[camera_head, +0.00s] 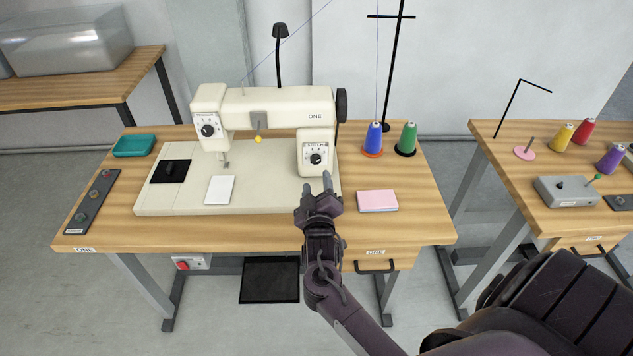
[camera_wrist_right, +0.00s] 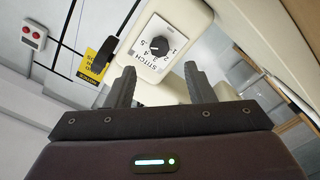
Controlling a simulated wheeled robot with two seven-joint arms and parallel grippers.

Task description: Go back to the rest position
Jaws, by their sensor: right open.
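My right gripper (camera_head: 318,188) is open and empty in the head view. It is in front of the stitch dial (camera_head: 316,159) on the right column of the cream sewing machine (camera_head: 268,108). In the right wrist view, the two fingers of my right gripper (camera_wrist_right: 160,88) stand apart with nothing between them. The stitch dial (camera_wrist_right: 160,45) shows just beyond them, and I see no contact. My left gripper is not in the head view.
The machine stands on a wooden table (camera_head: 424,215) with a teal tray (camera_head: 133,146), a pink pad (camera_head: 377,200), a blue spool (camera_head: 374,138) and a green spool (camera_head: 406,138). A second table (camera_head: 520,190) stands to the right. Floor shows between them.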

